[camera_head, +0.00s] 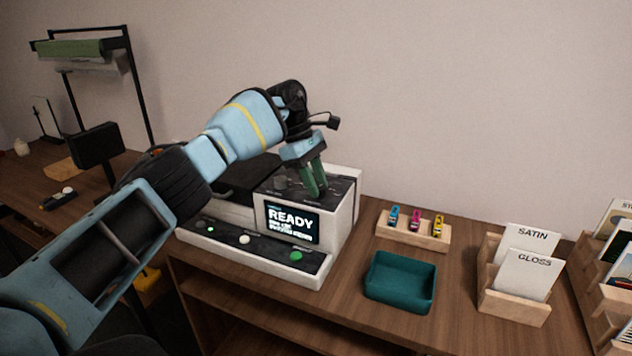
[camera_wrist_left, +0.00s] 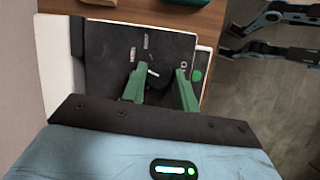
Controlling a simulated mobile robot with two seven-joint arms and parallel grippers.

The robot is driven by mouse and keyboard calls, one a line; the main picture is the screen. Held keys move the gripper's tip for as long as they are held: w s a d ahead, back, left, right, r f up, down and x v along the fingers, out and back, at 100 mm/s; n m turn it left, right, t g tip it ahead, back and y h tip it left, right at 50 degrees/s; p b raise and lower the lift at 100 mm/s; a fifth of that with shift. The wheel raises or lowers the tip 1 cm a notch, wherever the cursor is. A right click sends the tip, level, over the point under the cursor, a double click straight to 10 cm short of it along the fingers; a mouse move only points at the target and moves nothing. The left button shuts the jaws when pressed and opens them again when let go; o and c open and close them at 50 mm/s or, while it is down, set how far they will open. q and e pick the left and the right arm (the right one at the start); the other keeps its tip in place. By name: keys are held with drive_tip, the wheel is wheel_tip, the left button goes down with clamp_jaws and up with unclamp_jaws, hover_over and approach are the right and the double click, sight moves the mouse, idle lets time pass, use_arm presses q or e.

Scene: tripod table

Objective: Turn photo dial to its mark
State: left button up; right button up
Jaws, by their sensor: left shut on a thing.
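The photo dial (camera_wrist_left: 156,78) is a small dark knob with a white line, on the black top panel of the photo machine (camera_head: 345,212). White print and small marks lie around it in the left wrist view; I cannot read which is its mark. My left gripper (camera_head: 316,192) points down onto the machine's top. Its green fingers (camera_wrist_left: 160,88) are on either side of the dial and shut on it. In the head view the fingers hide the dial. The machine's screen (camera_head: 291,221) reads READY.
A teal tray (camera_head: 400,292) stands right of the machine. Behind it a wooden block (camera_head: 413,236) holds small blue, pink and yellow items. Card holders marked SATIN and GLOSS (camera_head: 527,272) stand farther right. Green and white buttons (camera_head: 244,240) line the machine's front.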

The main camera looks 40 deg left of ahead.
use_arm(q)
drive_tip(key=o, duration=1)
use_arm(e)
drive_tip(key=shift+s, duration=0.25)
drive_tip(key=shift+s, duration=0.1)
use_arm(q)
drive_tip(key=v, duration=0.5)
drive_tip(key=shift+r, duration=0.3)
drive_tip(key=shift+v, duration=1.1)
use_arm(e)
drive_tip(key=shift+w+f, duration=0.1)
drive_tip(key=shift+w, duration=0.3)
drive_tip(key=shift+s, duration=0.35)
drive_tip(key=shift+s, duration=0.1)
